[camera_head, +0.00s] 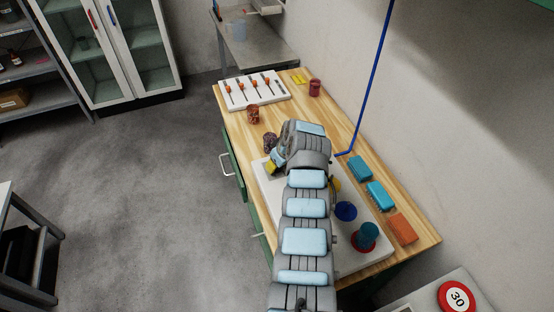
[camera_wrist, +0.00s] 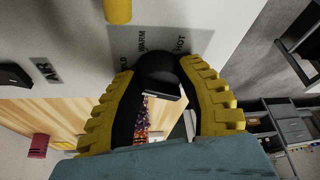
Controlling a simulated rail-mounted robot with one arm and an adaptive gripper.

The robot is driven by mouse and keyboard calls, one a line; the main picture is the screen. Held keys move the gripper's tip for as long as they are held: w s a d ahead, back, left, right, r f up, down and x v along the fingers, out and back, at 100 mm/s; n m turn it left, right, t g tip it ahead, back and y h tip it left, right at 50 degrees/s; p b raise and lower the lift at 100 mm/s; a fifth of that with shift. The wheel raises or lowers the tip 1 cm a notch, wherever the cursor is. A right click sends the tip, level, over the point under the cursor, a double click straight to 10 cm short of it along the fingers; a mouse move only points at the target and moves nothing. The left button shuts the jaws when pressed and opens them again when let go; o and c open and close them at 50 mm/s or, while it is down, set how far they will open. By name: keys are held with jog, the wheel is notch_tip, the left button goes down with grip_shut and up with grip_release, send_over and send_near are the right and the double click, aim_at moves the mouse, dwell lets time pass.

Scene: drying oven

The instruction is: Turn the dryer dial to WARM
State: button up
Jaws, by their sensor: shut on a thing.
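The black dryer dial (camera_wrist: 158,68) sits on a grey label plate on the white dryer panel (camera_wrist: 75,30) in the wrist view. The word WARM (camera_wrist: 141,42) and the word HOT (camera_wrist: 180,45) show above it, with a partly hidden COLD label (camera_wrist: 122,62) at its left. My gripper (camera_wrist: 160,76) has its yellow ridged fingers on both sides of the dial, shut on it. I cannot tell which mark the dial points to. In the head view, my gripper (camera_head: 272,164) is at the left edge of the white dryer (camera_head: 357,267); my arm hides the dial there.
A yellow knob (camera_wrist: 117,10) and an AIR label (camera_wrist: 46,70) are on the panel. A blue knob (camera_head: 346,211) and a teal knob (camera_head: 367,234) stand on the dryer. Teal brushes (camera_head: 379,195) and an orange block (camera_head: 402,228) lie right. A patterned cup (camera_head: 253,114) stands beyond.

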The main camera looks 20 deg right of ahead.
jog(key=m+h+p, duration=0.1)
jog(key=m+p, duration=0.2)
jog(key=shift+a+m, duration=0.1)
jog(key=shift+m, duration=0.2)
jog(key=shift+f+m+h+p, duration=0.1)
jog(key=shift+m+h+p, duration=0.85)
jog(key=shift+m, duration=0.75)
jog(key=o, duration=1.2)
jog(key=shift+r, duration=0.2)
